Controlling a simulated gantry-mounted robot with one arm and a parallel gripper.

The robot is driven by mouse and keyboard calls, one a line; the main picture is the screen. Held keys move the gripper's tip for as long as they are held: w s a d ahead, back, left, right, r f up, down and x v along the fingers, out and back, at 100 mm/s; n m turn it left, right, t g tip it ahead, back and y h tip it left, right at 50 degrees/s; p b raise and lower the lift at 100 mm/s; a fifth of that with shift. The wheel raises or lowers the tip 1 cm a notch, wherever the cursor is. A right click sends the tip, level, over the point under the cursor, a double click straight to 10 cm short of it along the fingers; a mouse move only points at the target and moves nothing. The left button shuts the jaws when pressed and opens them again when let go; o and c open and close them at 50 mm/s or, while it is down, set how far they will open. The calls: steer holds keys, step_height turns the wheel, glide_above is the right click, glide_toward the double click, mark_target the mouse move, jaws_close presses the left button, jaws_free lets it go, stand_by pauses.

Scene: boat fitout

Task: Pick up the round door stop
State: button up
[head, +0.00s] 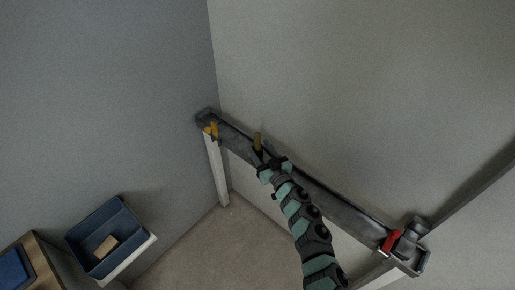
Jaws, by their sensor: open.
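My gripper (264,158) is at the middle of a long dark grey narrow shelf (326,204) along the wall, at the end of my teal and black arm. Its jaws are open, though the fingers look small and dark here. A small upright yellow-brown piece (257,139) stands right beside the gripper's tip; I cannot tell whether they touch. I cannot make out a round door stop for sure; it may be hidden by the gripper or too small to tell.
Small yellow items (212,130) sit at the shelf's far left end. A red piece (390,240) is at its right end, beside a dark grey fitting (416,226). A blue bin (122,216) holding a tan block (106,246) is at lower left. Walls close in behind the shelf.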

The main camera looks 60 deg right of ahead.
mark_target(255, 141)
steer(key=x, duration=0.4)
steer(key=shift+w+r+p, duration=0.1)
steer(key=shift+r+p, duration=0.05)
steer(key=shift+p, duration=0.25)
steer(key=shift+w+d, duration=0.2)
steer(key=shift+w, duration=0.15)
steer(key=shift+c, duration=0.6)
jaws_close()
